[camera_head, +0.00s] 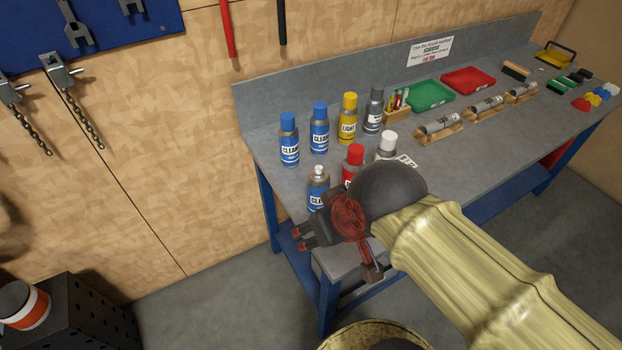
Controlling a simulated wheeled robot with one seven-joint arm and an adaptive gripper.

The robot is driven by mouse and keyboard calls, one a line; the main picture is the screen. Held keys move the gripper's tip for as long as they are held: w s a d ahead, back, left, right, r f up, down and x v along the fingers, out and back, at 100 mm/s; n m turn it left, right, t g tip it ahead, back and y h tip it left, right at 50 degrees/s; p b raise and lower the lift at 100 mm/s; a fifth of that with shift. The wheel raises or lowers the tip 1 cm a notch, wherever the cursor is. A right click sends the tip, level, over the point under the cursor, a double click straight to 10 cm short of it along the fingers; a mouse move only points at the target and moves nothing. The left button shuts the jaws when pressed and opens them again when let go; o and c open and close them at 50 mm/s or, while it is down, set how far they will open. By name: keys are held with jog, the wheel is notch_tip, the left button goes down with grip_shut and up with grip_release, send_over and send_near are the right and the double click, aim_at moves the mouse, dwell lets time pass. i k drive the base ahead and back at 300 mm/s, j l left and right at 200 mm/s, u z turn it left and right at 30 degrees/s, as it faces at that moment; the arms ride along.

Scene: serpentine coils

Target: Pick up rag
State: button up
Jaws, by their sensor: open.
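I cannot make out a rag anywhere in the head view. My gripper (308,238) is dark with reddish parts and hangs over the near left end of the grey workbench (440,185). It is open, and I see nothing held in it. My gripper and arm cover part of the bench's near left corner and partly hide the cans just behind them.
Several spray cans (320,128), blue, yellow, grey, red and white-capped, crowd the bench's left end. A green tray (430,96), a red tray (468,81) and wooden holders (440,130) stand farther right. A black perforated box (85,320) stands at lower left.

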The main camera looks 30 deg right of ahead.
aim_at(581, 104)
jog(key=z, duration=2.45)
jog(key=i+l+z, duration=0.15)
jog(key=i+l, duration=0.2)
jog(key=i+l+z, duration=0.1)
jog(key=i+l, duration=0.2)
jog(key=i, duration=0.2)
jog(key=i+l+z, duration=0.15)
jog(key=i, duration=0.25)
jog(key=i+l+z, duration=0.15)
jog(key=i+l, duration=0.15)
jog(key=i, duration=0.15)
jog(key=i+u, duration=0.2)
jog(key=i, duration=0.65)
jog(key=i+l+u, duration=0.2)
jog(key=i, duration=0.65)
jog(key=i+u, duration=0.25)
jog(key=u, duration=0.2)
jog(key=i+u, duration=0.3)
jog(key=u, duration=0.2)
jog(key=i+l+u, duration=0.1)
jog(key=i+u, duration=0.15)
jog(key=u, duration=0.2)
jog(key=i+u, duration=0.15)
jog(key=u, duration=0.2)
jog(key=i+u, duration=0.15)
jog(key=u, duration=0.25)
jog(key=i+l+u, duration=0.1)
jog(key=u, duration=0.25)
